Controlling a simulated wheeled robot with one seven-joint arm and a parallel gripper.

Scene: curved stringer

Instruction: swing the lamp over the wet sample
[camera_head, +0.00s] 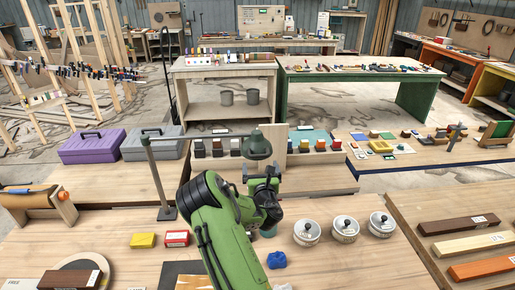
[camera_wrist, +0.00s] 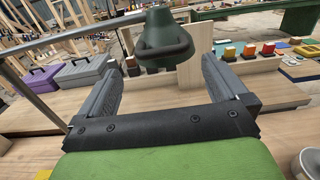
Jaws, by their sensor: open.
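The lamp has a dark green shade (camera_head: 257,146) on a thin horizontal arm from an upright post (camera_head: 159,180) on a dark base. In the wrist view the shade (camera_wrist: 160,25) hangs ahead, with a dark rounded bar across its lower front. My gripper (camera_head: 263,182) is just below the shade in the head view. In the wrist view its two fingers (camera_wrist: 162,68) are apart, with the shade framed between and beyond their tips; contact cannot be told. Several coloured sample blocks (camera_head: 320,145) stand in a row behind. I cannot tell which sample is wet.
Three lidded white pots (camera_head: 345,229) stand right of my arm. A yellow block (camera_head: 143,240), a red box (camera_head: 176,238) and a blue lump (camera_head: 277,260) lie near it. Purple (camera_head: 92,147) and grey (camera_head: 155,144) toolboxes stand at back left.

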